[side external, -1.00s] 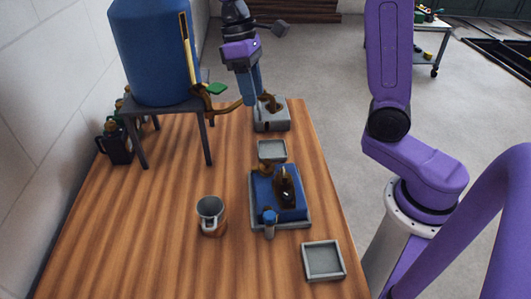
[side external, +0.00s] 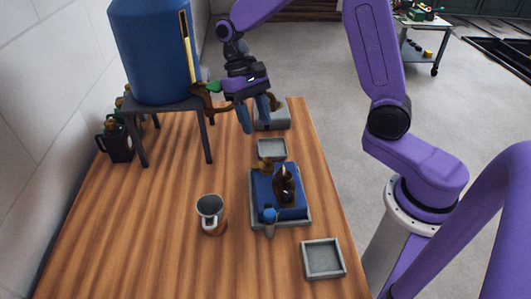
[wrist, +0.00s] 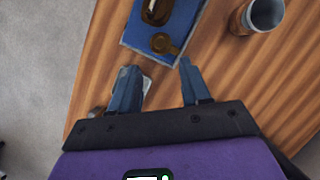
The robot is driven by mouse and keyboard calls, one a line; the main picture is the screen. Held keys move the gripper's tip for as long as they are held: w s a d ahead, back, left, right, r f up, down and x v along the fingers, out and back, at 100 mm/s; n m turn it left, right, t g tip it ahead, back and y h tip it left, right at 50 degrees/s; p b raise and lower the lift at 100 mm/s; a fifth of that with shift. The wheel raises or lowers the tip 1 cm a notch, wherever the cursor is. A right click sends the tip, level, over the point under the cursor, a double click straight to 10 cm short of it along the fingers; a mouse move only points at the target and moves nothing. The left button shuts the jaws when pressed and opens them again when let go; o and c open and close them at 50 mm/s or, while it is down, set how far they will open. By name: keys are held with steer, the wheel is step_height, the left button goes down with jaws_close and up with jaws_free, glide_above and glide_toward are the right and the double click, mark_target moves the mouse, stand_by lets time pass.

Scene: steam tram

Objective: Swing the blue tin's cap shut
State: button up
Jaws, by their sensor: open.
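The blue tin (side external: 291,209) appears to be the low blue block in a grey tray (side external: 252,213); a dark brown upright part (side external: 285,186) stands on it. Brass pieces (side external: 266,166) show at its far end. In the wrist view the blue top (wrist: 183,30) carries a round brass piece (wrist: 162,43), perhaps the cap, with an arm to the right; I cannot tell how far open it is. My gripper (side external: 257,125) is open and empty, pointing down beyond the tin's far end. In the wrist view its blue fingers (wrist: 158,66) are apart, short of the brass piece.
A small grey tray (side external: 272,149) lies between my gripper and the tin; a grey box (side external: 275,122) is behind the fingers. A mug (side external: 210,214) stands left, and a blue tank (side external: 150,55) on legs is back left.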

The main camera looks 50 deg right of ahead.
mark_target(267, 159)
steer(key=x, duration=0.9)
steer(key=shift+s+f, duration=0.1)
steer(key=shift+f, duration=0.2)
jaws_close()
